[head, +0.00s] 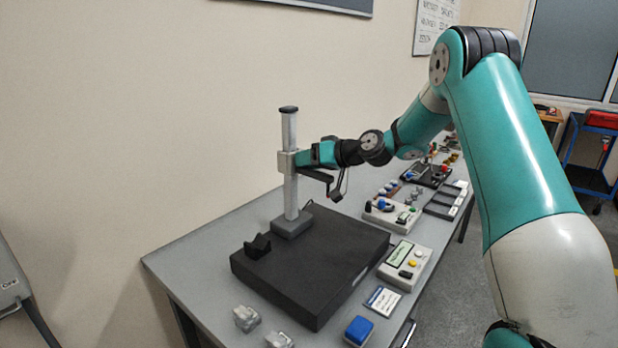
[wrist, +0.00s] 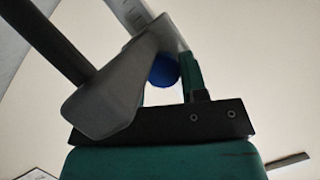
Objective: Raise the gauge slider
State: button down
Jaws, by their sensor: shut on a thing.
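The gauge slider (head: 286,162) is a grey block on the upright pale column (head: 290,190), a little above the column's middle. It also shows in the wrist view as a large grey body (wrist: 115,88) close to the camera, with a blue knob (wrist: 163,70) beside it. My gripper (head: 302,158) reaches in from the right at the slider's height and is shut on the slider. In the wrist view a green finger (wrist: 190,75) stands against the blue knob; the other finger is hidden behind the grey body.
The column stands on a grey foot at the back of a black plate (head: 310,265) on the grey table. A small black V-shaped block (head: 257,246) sits on the plate. Control boxes (head: 405,262) and a blue block (head: 358,330) lie to the right and front. The wall is behind.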

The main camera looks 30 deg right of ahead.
jog(key=shift+s+a+r, duration=0.1)
jog(key=shift+a+r, duration=0.15)
jog(key=shift+r, duration=0.7)
jog(key=c, duration=0.8)
grip_release()
jog(key=shift+a, duration=0.1)
jog(key=shift+s+d+r, duration=0.1)
jog(key=shift+s+d, duration=0.2)
jog(key=shift+d, duration=0.15)
jog(key=b+v, duration=0.4)
jog(key=v, duration=1.2)
jog(key=shift+s+d+r, duration=0.1)
jog(key=shift+s+r, duration=0.05)
jog(key=shift+r, duration=0.05)
